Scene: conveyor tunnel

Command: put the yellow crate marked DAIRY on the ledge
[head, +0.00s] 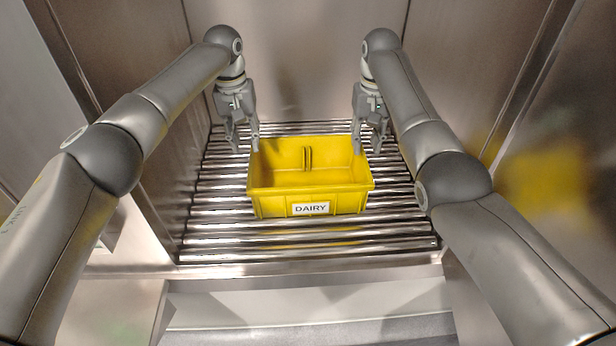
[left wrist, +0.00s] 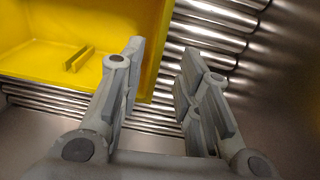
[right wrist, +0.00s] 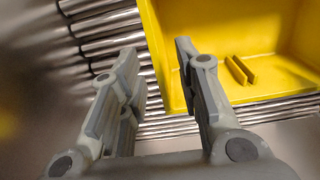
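The yellow crate (head: 310,203), with a white DAIRY label on its front, stands upright and empty on the rollers. My left gripper (head: 243,146) is open at its back left corner. In the left wrist view, one finger overlaps the crate (left wrist: 150,60) and the other is outside it. My right gripper (head: 367,146) is open at the back right corner. In the right wrist view, one finger overlaps the crate (right wrist: 160,50) and the other is outside. I cannot tell whether any finger touches the crate. No surface is clearly identifiable as the ledge.
The metal roller bed (head: 220,220) has free room in front of and beside the crate. Metal walls (head: 150,170) enclose it left, right and behind. A metal sill (head: 310,268) runs along the front, with a pale surface (head: 310,303) below it.

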